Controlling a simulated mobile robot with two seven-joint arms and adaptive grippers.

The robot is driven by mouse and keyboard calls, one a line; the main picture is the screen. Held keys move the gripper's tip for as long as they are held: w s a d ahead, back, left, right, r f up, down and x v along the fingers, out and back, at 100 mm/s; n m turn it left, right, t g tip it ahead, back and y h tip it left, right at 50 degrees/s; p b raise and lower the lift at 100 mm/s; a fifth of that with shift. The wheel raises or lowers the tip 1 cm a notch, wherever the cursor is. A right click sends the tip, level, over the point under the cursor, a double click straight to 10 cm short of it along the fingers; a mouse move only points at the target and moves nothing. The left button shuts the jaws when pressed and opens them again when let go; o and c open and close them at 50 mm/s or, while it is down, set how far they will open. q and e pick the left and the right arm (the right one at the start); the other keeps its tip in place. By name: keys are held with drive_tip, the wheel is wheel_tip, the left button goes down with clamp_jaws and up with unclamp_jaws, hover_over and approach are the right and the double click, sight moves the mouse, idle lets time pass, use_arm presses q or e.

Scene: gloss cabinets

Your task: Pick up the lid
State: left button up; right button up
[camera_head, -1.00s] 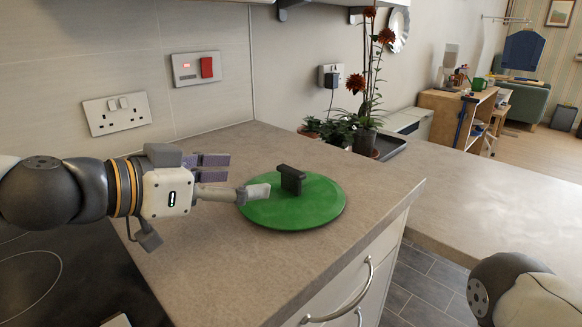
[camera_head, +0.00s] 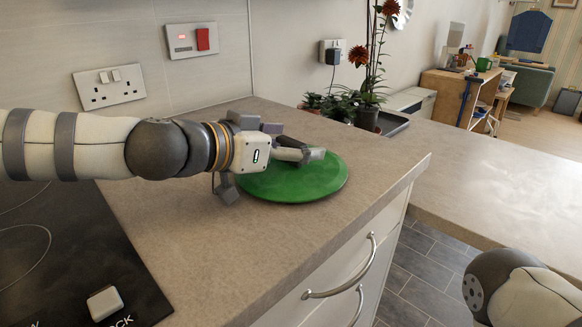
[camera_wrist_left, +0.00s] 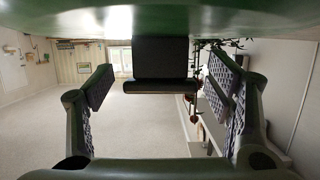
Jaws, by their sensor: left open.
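The green round lid (camera_head: 300,187) lies flat on the countertop near its corner. Its dark upright handle (camera_head: 297,140) is mostly hidden behind my left gripper (camera_head: 299,146) in the head view. The left gripper is open and low over the lid, with its fingers reaching to the handle. In the left wrist view, the dark handle (camera_wrist_left: 160,62) stands between the two spread fingers (camera_wrist_left: 160,88), with a visible gap on each side. The lid's green surface (camera_wrist_left: 160,18) fills the top of that view. My right gripper is out of view; only part of the right arm shows.
A dark cooktop (camera_head: 60,255) lies at the left, with a small pale block (camera_head: 105,303) at its front edge. Potted flowers (camera_head: 368,105) stand behind the lid. The countertop (camera_head: 225,255) in front of the lid is clear. Wall sockets (camera_head: 110,86) are behind the arm.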

use_arm(q)
drive_tip(key=c, duration=1.7)
drive_tip(key=shift+r, duration=0.1)
